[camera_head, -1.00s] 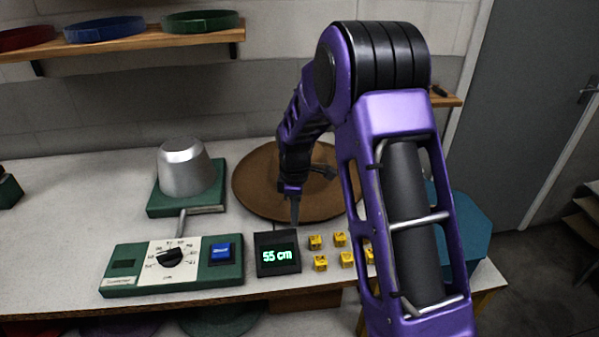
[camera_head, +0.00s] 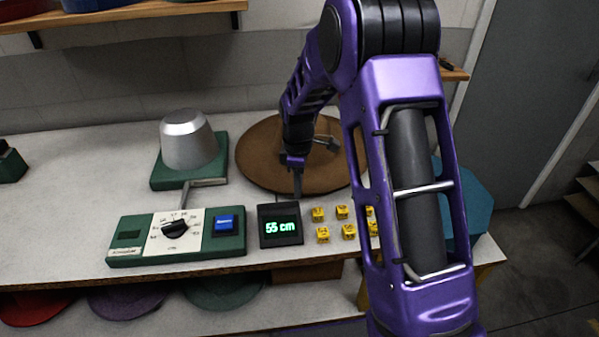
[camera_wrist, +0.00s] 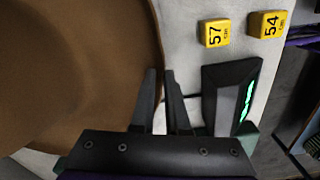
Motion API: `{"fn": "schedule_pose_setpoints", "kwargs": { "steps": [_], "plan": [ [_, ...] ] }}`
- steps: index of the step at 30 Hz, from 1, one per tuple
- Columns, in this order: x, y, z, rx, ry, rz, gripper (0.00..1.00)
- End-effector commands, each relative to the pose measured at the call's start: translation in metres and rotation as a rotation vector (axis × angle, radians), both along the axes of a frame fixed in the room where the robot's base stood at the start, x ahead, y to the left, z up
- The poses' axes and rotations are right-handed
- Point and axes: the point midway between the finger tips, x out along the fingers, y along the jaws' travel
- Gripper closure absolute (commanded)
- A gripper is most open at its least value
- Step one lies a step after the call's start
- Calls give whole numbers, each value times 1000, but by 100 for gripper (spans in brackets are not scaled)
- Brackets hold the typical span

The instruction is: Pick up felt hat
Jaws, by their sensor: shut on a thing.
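The felt hat (camera_head: 262,165) is a wide brown disc lying on the white table behind the yellow cubes, partly hidden by my arm. My gripper (camera_head: 298,190) is at its front edge, pointing down. In the wrist view the brown hat (camera_wrist: 85,70) fills the left side. There the two dark fingers of my gripper (camera_wrist: 161,78) straddle the hat's rim and are shut on it. The hat looks flat on the table; I cannot see any gap beneath it.
A display (camera_head: 280,226) reading 55 cm stands just in front of my gripper. Several yellow numbered cubes (camera_head: 322,235) are to its right. A green control box (camera_head: 180,236) and a silver hat block (camera_head: 188,140) are on the left. A teal block (camera_head: 470,200) is at right.

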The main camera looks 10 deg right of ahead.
Motion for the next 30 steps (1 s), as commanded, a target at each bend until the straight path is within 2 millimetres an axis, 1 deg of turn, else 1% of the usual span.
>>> {"fn": "schedule_pose_setpoints", "kwargs": {
  "steps": [5, 8, 18, 21, 27, 30],
  "plan": [
    [2, 0, 17, 1, -5, 0, 100],
    [2, 0, 34, 1, -8, 0, 100],
    [2, 0, 114, 1, -8, 1, 100],
    [1, 0, 135, 1, -8, 1, 100],
    [1, 0, 164, 1, -5, 0, 100],
    [1, 0, 173, 0, -4, 0, 100]
  ]
}}
